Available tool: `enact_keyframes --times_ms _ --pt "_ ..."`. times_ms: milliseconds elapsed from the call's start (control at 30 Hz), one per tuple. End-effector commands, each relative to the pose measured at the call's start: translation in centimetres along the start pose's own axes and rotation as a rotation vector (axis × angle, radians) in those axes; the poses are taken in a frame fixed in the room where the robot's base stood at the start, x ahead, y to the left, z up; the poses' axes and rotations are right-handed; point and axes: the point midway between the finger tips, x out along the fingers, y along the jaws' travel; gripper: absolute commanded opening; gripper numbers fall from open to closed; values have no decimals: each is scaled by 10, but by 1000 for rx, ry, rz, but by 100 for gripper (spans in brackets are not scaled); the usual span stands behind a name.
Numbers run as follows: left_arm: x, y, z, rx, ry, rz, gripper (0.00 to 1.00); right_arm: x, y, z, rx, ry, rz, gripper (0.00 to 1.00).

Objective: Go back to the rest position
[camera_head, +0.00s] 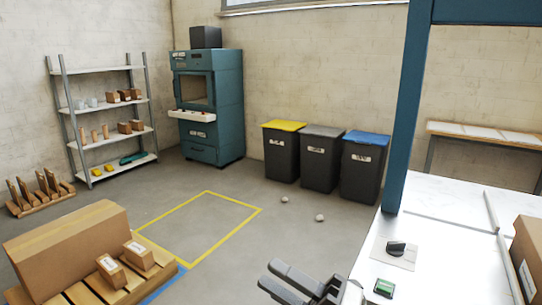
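My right gripper (269,274) shows at the bottom centre, with two dark grey fingers pointing left and a gap between them. It is open, and nothing shows between its fingers. It is just left of the white worktop (445,245). The lower part of the gripper is cut off by the picture's bottom edge. My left gripper is not in view.
A dark rotary knob (396,248) and a green switch (384,287) sit on the worktop near my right gripper. A blue post (408,110) rises there. A cardboard box (527,258) stands at right. Pallet boxes (70,245) are at left; the yellow-marked floor (200,225) is clear.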

Motion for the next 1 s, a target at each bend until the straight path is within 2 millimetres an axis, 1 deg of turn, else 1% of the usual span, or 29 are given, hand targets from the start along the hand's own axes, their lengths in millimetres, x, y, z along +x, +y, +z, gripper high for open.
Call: enact_keyframes --times_ms 33,67,100,167,200,267,300,367,400,500,600,700,1000 --pt "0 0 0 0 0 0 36 -17 -14 7 185 -170 11 34" --pt "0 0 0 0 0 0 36 -29 -23 13 290 -270 15 34" --pt "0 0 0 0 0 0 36 -47 -36 19 430 -402 18 34" --pt "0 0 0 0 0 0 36 -80 -62 22 641 -602 15 34" --pt "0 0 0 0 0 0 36 -105 -80 20 779 -733 11 34" --pt "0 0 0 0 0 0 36 -140 -106 10 964 -909 3 34" --pt "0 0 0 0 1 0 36 -162 -121 1 1071 -1013 -4 34" --pt "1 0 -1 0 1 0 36 -191 -139 -16 1210 -1148 -13 34" --pt "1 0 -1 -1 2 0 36 -207 -149 -28 1287 -1226 -19 34" --pt "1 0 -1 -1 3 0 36 -237 -165 -55 1433 -1372 -31 34" --pt "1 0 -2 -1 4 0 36 -254 -173 -72 1514 -1455 -39 34" --pt "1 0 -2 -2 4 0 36 -260 -176 -79 1546 -1488 -42 34" --pt "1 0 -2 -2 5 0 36 -260 -176 -79 1546 -1488 -45 34"
